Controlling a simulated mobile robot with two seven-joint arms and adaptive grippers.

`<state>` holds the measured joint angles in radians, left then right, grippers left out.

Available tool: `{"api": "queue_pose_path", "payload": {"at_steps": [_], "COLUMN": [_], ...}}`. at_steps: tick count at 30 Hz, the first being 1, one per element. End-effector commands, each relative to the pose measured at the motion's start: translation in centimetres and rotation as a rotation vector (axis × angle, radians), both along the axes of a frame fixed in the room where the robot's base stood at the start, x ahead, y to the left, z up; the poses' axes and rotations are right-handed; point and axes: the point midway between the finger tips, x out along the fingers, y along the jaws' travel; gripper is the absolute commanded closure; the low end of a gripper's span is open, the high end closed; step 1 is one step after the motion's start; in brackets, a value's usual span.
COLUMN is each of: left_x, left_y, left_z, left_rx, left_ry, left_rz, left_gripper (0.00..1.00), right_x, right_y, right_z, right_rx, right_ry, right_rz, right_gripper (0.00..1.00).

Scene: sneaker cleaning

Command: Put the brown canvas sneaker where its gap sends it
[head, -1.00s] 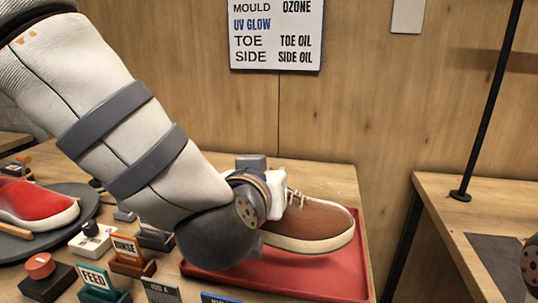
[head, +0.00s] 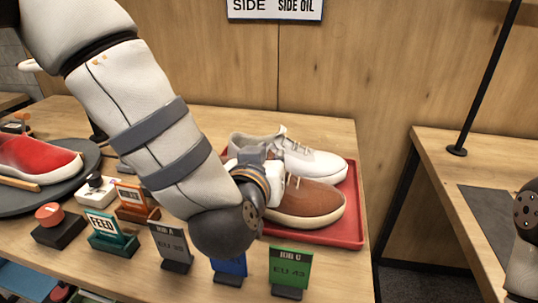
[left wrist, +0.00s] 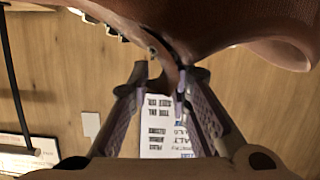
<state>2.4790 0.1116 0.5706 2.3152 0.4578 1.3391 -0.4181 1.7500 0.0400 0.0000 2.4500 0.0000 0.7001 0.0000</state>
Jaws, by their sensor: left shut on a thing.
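The brown canvas sneaker (head: 312,203) has a pale sole and points right, in front of a white sneaker (head: 315,163) that rests on the red tray (head: 352,225). My left gripper (head: 270,180) is shut on the brown sneaker near its heel end; the arm hides that end. I cannot tell whether its sole touches the tray. In the left wrist view the brown sneaker (left wrist: 225,25) fills the top, with part of it between the fingers (left wrist: 165,85). My right gripper is out of view; only part of my right arm shows at the right edge.
A green "RIB C" sign (head: 290,268), a blue sign (head: 229,268) and a grey "RIB A" sign (head: 172,246) stand along the front. A "FEED" sign (head: 110,230) and a red button (head: 50,215) are left. A red shoe (head: 38,160) lies on a dark round plate.

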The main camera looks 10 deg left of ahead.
Motion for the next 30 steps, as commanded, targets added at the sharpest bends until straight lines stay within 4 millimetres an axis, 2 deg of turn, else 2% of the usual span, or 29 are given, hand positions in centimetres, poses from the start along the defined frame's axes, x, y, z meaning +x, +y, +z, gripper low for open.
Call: {"api": "queue_pose_path", "payload": {"at_steps": [17, 18, 21, 30], "left_x": [0.1, 0.1, 0.0, 0.0], "left_y": [0.0, 0.0, 0.0, 0.0], "left_z": [-0.9, -0.9, -0.9, -0.8], "left_rx": [-0.001, -0.001, -0.001, 0.000], "left_ry": [-0.003, -0.003, -0.003, 0.000], "left_rz": [0.001, 0.001, 0.001, 0.001], "left_gripper": [1.00, 0.80, 0.58, 0.58], "right_x": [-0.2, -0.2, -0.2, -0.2], "right_y": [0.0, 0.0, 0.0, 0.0], "right_z": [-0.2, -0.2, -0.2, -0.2], "right_rx": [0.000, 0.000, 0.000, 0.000], "right_ry": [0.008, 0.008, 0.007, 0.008], "right_rz": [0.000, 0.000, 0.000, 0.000], "right_gripper": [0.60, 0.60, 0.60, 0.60]}}
